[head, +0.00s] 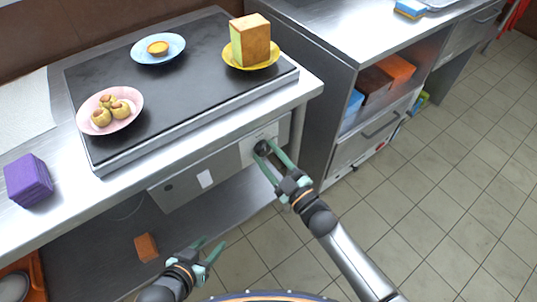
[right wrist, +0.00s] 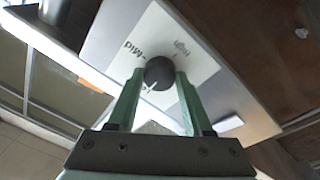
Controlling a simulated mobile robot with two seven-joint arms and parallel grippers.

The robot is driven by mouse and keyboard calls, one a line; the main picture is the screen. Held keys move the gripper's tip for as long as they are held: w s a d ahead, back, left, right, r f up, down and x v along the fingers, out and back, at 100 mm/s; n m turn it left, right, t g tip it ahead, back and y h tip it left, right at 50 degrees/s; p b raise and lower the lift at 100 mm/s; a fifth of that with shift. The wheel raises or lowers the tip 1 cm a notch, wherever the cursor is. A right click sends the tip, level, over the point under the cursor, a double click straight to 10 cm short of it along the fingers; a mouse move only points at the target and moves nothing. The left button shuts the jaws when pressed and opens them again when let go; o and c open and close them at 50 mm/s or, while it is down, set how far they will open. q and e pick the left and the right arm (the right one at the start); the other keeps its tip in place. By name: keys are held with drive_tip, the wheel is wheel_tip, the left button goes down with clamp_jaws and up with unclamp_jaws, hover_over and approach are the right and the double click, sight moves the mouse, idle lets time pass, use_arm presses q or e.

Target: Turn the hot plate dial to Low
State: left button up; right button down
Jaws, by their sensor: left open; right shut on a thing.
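The hot plate dial (head: 262,148) is a dark round knob on the pale front panel under the hot plate (head: 190,95). My right gripper (head: 270,148) is shut on it, one finger on each side. In the right wrist view the dial (right wrist: 159,73) sits between the green fingers of the right gripper (right wrist: 158,80). The label plate (right wrist: 165,40) shows "Mid" and "High"; its lower part is hidden by the dial and fingers. I cannot tell which setting the dial points to. My left gripper (head: 212,246) is open and empty, low in front of the counter.
On the hot plate stand a pink plate of buns (head: 110,110), a blue plate with a tart (head: 158,48) and a yellow plate with a loaf-like block (head: 251,42). A purple block (head: 28,181) is on the counter's left. The tiled floor at right is clear.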

drive_tip(key=shift+c, duration=1.6)
unclamp_jaws()
drive_tip(key=shift+s+d, duration=0.1)
drive_tip(key=p+v, duration=0.1)
drive_tip(key=v, duration=1.1)
drive_tip(key=shift+s+d, duration=0.1)
